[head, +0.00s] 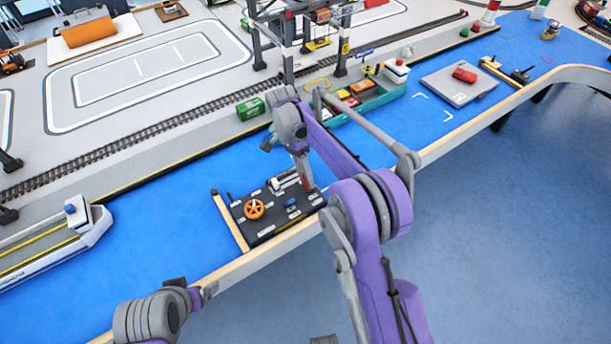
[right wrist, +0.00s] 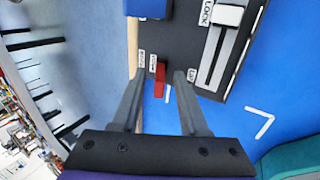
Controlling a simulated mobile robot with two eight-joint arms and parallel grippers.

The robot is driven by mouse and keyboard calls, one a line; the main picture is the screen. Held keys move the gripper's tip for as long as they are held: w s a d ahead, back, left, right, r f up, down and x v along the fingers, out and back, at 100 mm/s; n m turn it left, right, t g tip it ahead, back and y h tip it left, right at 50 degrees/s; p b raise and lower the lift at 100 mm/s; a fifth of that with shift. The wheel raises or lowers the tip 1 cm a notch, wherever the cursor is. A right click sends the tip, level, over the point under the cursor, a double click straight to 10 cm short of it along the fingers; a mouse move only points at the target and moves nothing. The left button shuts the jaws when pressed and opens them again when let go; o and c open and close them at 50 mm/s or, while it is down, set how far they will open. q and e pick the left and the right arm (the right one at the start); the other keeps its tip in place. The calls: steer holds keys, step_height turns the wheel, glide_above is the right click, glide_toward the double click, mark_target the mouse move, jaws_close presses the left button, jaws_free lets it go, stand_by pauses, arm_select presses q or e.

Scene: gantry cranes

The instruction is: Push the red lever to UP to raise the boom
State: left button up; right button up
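The red lever (right wrist: 160,76) stands on the dark control panel (head: 273,213) at the table's front edge. In the head view only a bit of red (head: 307,183) shows below my right gripper (head: 303,172). In the right wrist view my right gripper (right wrist: 160,88) is open, with one finger on each side of the lever. The fingers look apart from it. Small white labels flank the lever, but I cannot read UP on them. The boom is not clearly identifiable. My left arm shows at the lower left; its gripper (head: 203,291) is only partly visible, its opening unclear.
An orange wheel (head: 254,209) and a white slider knob (right wrist: 228,15) sit on the same panel. A wooden strip (head: 230,221) edges the panel. A teal ship (head: 372,105) and a green container (head: 250,109) lie behind my right arm. A white ship (head: 62,238) is at left.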

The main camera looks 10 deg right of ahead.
steer(key=p+v, duration=0.1)
steer(key=v, duration=0.9)
steer(key=shift+w+r+p, duration=0.2)
steer(key=shift+r+p, duration=0.1)
steer(key=shift+r, duration=0.05)
stand_by(3.1)
